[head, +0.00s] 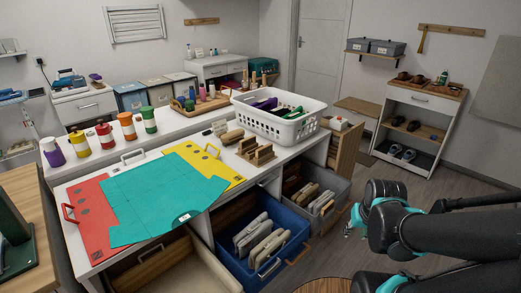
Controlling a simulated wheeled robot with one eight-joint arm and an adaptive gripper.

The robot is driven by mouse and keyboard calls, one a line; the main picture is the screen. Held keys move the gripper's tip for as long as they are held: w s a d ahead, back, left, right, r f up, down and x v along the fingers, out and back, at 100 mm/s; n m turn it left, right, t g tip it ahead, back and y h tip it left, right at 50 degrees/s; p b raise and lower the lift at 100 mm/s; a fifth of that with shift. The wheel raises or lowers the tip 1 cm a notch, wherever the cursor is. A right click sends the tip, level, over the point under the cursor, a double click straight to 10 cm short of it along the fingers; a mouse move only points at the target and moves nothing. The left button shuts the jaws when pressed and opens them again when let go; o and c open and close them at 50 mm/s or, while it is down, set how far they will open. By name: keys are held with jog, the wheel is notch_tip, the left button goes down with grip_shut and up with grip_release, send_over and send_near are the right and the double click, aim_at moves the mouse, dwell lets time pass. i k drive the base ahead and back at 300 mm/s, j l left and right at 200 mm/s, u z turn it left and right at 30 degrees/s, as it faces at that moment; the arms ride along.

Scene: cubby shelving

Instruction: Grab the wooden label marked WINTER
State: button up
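No lettering is legible, so I cannot tell which piece is the WINTER label. A small wooden rack with upright wooden pieces (256,152) stands on the white counter (290,152), right of the yellow sheet. A tan wooden piece (232,137) lies just behind it, with a pale small item (220,127) beside that. My arm, black with teal joints, reaches in from the right edge, in front of the floor and clear of the counter. My gripper cannot be made out at its end.
A white basket (279,122) stands behind the rack. Red (92,232), teal (150,200) and yellow (215,163) sheets cover the counter's left part. Several colored jars (127,126) line the back. Blue (262,276) and grey (330,217) bins sit below. Floor at right is open.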

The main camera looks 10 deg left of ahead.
aim_at(244, 143)
jog(key=i+l+u, duration=0.1)
jog(key=i+l, duration=1.45)
jog(key=l+u, duration=0.1)
jog(key=u, duration=0.3)
jog(key=i+l+u, duration=0.1)
jog(key=u, duration=0.25)
jog(key=l+u, duration=0.1)
jog(key=u, duration=0.3)
jog(key=l+u, duration=0.1)
jog(key=u, duration=0.25)
